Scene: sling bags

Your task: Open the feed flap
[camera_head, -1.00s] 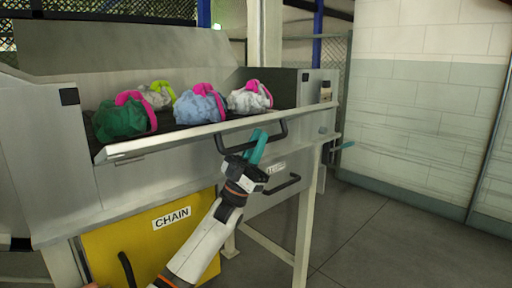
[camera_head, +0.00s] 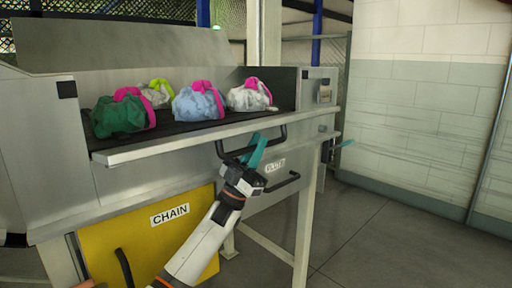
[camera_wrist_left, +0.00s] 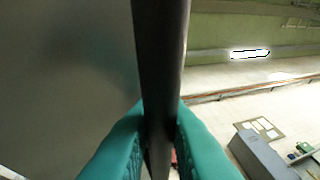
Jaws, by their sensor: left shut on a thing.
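The feed flap (camera_head: 180,140) is the pale metal panel along the front of the machine, its edge jutting forward below the bags. A black bar handle (camera_head: 283,134) is fixed to it. My left gripper (camera_head: 256,152) has teal fingers and is shut on this handle. In the left wrist view the dark handle bar (camera_wrist_left: 160,60) runs upright between the two teal fingers (camera_wrist_left: 160,145). The grip partly hides the handle's lower bar in the head view.
Several bags with pink or lime straps lie on the dark bed behind the flap, such as a green one (camera_head: 118,117) and a blue one (camera_head: 195,105). A yellow CHAIN panel (camera_head: 150,245) and a lower black handle (camera_head: 283,182) are below. Open floor (camera_head: 390,235) lies right.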

